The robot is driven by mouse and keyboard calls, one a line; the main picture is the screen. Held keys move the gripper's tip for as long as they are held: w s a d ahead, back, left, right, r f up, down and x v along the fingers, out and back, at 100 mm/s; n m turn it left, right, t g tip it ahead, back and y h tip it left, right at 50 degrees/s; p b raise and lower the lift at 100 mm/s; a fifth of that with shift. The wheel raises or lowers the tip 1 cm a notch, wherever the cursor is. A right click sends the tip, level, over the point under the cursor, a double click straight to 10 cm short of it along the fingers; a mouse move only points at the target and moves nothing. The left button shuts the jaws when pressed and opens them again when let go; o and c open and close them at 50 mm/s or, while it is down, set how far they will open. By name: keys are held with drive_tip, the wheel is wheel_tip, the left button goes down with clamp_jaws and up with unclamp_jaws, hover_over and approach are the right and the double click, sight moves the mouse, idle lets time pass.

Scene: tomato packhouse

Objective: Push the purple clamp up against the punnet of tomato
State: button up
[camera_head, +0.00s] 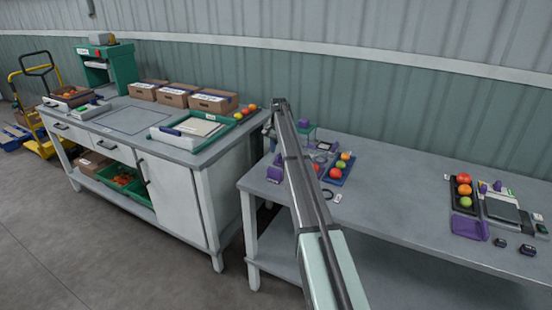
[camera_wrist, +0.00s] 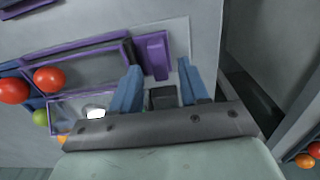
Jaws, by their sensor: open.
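A purple block, which I take for the clamp (camera_head: 275,171), stands near the left end of the right-hand table. In the wrist view the purple clamp (camera_wrist: 153,55) lies just past my fingertips, roughly between them. My gripper (camera_wrist: 157,68) has its blue fingers spread apart with nothing held; I cannot tell whether a finger touches the clamp. A blue punnet (camera_head: 345,177) with red, orange and green tomatoes stands to the clamp's right, apart from it. My arm partly covers the space between.
A purple-framed tray (camera_wrist: 75,66) lies beside the clamp in the wrist view. A black tomato tray (camera_head: 454,202), a purple tray (camera_head: 469,228) and a scale (camera_head: 503,210) stand farther right. The middle tabletop (camera_head: 395,195) is clear. A gap separates the two tables.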

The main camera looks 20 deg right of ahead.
sight(278, 155)
wheel_tip(278, 155, up, 7)
idle(1.0)
